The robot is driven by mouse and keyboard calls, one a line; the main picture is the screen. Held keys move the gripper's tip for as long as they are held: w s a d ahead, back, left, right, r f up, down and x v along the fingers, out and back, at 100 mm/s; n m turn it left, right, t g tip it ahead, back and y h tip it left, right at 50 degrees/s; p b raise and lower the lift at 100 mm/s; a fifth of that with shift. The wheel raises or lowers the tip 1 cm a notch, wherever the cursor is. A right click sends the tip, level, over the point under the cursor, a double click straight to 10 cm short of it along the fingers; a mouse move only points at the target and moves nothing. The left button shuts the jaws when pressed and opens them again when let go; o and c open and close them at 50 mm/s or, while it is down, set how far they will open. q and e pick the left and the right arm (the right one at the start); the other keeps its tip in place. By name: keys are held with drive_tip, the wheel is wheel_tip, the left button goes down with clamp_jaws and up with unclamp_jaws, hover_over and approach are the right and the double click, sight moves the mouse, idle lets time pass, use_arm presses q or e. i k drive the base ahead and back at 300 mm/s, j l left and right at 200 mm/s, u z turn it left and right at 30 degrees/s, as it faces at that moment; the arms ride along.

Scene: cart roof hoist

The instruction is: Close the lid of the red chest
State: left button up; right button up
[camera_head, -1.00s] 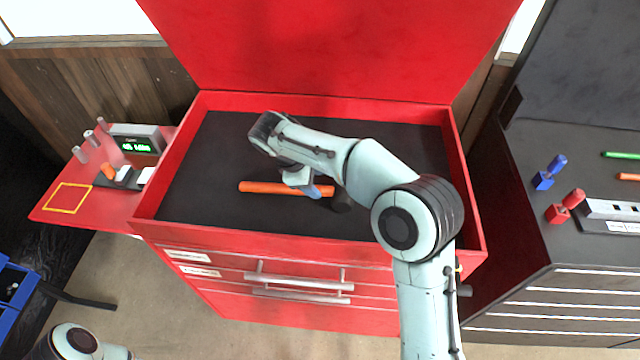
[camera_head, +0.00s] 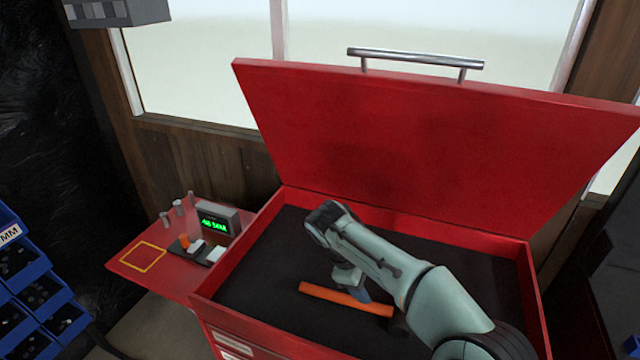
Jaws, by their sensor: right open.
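The red chest (camera_head: 211,302) has its red lid (camera_head: 430,150) standing open, tilted up at the back. A metal handle (camera_head: 415,58) runs along the lid's top edge. The chest's dark-lined top tray (camera_head: 262,290) holds an orange-handled tool (camera_head: 345,298), partly hidden by my arm. My right gripper (camera_head: 352,287) is open, inside the opening and close over the orange handle. I cannot tell whether it touches the handle. My right arm reaches in from the lower right, well below the lid handle. My left gripper is out of view.
A red side shelf (camera_head: 125,268) on the left carries a small box with a green display (camera_head: 215,222), several metal pegs and a yellow-outlined square. Blue bins (camera_head: 30,295) stand at the far left. A window and wooden wall (camera_head: 190,160) are behind the lid.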

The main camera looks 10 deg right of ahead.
sight(501, 159)
drive_tip(key=k, duration=1)
